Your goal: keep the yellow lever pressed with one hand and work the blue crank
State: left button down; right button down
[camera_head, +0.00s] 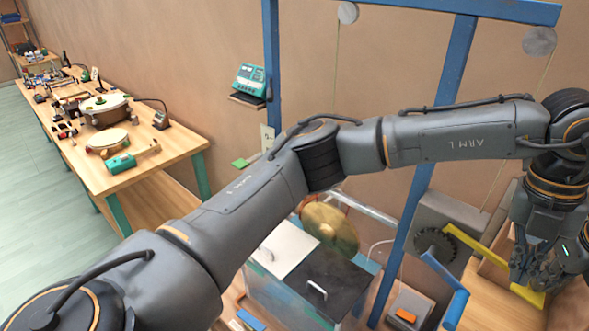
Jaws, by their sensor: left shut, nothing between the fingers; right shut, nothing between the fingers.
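The yellow lever (482,251) slopes down to the right from a grey box (450,213) with a dark toothed wheel. The bent blue crank (447,274) is just left of it, with no gripper at it. My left gripper (519,281) hangs from the arm marked ARM L. It is shut and empty, at the lever's lower right end; I cannot tell whether it touches the lever. A dark part with a green light at the right edge looks like my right gripper (548,284). It is shut, close against the left one, and partly cut off by the frame.
A blue frame (424,160) with hanging strings stands around the device. Below my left arm are a brass disc (331,226), a clear box with a dark lid (335,270) and an orange-buttoned grey box (405,312). A cluttered wooden bench (160,165) runs along the wall at left.

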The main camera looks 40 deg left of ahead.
dwell(0.4)
jog(key=w+a+p+v, duration=0.1)
jog(key=p+v, duration=0.3)
jog(key=v, duration=0.4)
jog(key=shift+w+r, duration=0.2)
jog(key=shift+w, duration=0.15)
jog(key=shift+a+f, duration=0.1)
dwell(0.3)
